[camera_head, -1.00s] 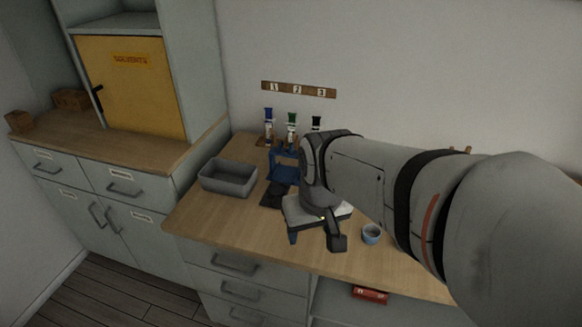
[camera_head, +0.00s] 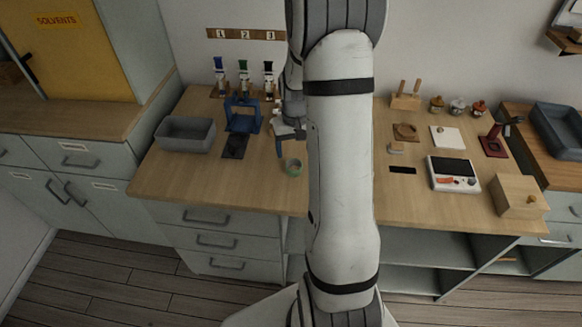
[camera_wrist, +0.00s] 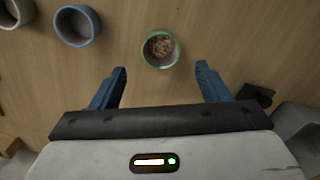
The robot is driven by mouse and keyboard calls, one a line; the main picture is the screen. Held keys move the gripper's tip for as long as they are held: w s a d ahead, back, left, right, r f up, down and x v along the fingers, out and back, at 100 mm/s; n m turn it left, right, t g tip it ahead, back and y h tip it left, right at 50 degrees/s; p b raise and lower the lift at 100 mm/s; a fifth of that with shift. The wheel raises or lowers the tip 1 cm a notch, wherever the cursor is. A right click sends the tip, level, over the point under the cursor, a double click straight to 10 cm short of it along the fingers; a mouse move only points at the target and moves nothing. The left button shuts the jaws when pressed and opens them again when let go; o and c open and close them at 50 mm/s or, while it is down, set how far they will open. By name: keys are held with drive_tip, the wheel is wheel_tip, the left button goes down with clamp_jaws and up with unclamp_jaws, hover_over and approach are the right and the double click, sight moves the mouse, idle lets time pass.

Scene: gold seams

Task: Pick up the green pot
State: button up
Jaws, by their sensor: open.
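The green pot (camera_wrist: 160,49) shows in the wrist view with reddish-brown bits inside. It stands upright on the wooden bench top, just beyond and between my fingertips, not touching either. It also shows in the head view (camera_head: 293,168) as a small ring left of my arm. My gripper (camera_wrist: 161,70) is open and empty, its two blue fingers on either side of the pot's line. In the head view, my arm hides most of the gripper.
A blue pot (camera_wrist: 77,26) and part of another pot (camera_wrist: 14,12) stand left in the wrist view. In the head view, a grey bin (camera_head: 185,134), a blue stand (camera_head: 242,116) and several bottles are left. A white device (camera_head: 453,174) and wooden box (camera_head: 518,195) are right.

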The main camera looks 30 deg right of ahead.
sight(294, 161)
wheel_tip(294, 161, down, 6)
drive_tip(key=shift+a+p, duration=0.1)
drive_tip(key=shift+p, duration=0.4)
drive_tip(key=shift+c, duration=0.2)
drive_tip(key=c, duration=1)
